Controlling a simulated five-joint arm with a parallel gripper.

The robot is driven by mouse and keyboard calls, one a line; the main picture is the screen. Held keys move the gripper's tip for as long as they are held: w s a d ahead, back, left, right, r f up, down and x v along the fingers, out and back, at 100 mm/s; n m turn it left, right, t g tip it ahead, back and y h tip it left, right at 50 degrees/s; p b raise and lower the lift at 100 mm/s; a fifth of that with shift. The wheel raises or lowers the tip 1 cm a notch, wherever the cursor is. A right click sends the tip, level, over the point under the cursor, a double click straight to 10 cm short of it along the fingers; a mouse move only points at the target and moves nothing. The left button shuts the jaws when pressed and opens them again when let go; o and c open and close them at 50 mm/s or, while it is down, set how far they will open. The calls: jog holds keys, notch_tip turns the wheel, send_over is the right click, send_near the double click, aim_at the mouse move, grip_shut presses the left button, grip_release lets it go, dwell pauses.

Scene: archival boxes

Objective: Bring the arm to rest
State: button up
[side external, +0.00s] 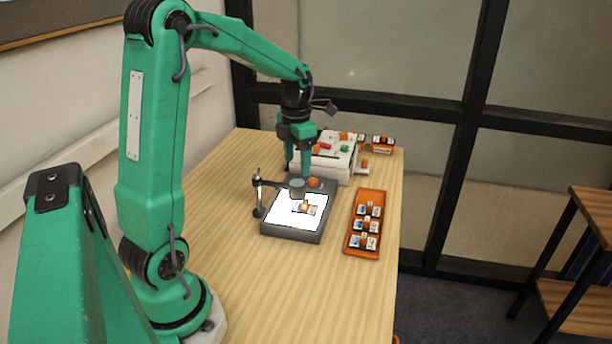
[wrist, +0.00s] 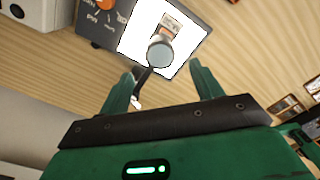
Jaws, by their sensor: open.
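My gripper (side external: 305,165) is raised above the far edge of the light box, pointing down. In the wrist view its two green fingers (wrist: 165,80) stand apart with nothing held between them. My arm reaches out over the table from its base at the near left.
A grey light box (side external: 290,234) with a lit white panel carries a small item (side external: 306,208) and a stand with a round lens (wrist: 160,52). An orange tray (side external: 352,243) with several small items lies right of it. A white box (side external: 335,165) stands behind. The near table is clear.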

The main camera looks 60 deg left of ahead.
jog(key=shift+s+d+r+m, duration=0.2)
jog(key=shift+d+r+m, duration=0.4)
jog(key=shift+m, duration=0.3)
jog(key=s+d+r+m+t, duration=0.2)
jog(key=s+d+m, duration=0.4)
jog(key=m, duration=1.1)
jog(key=s+d+r+m+t, duration=0.3)
jog(key=s+d+m, duration=0.4)
jog(key=d+m, duration=0.4)
jog(key=r+m, duration=0.1)
jog(key=m, duration=0.5)
jog(key=shift+s+d+r+t, duration=0.2)
jog(key=shift+s+r+t, duration=0.1)
jog(key=shift+r, duration=0.1)
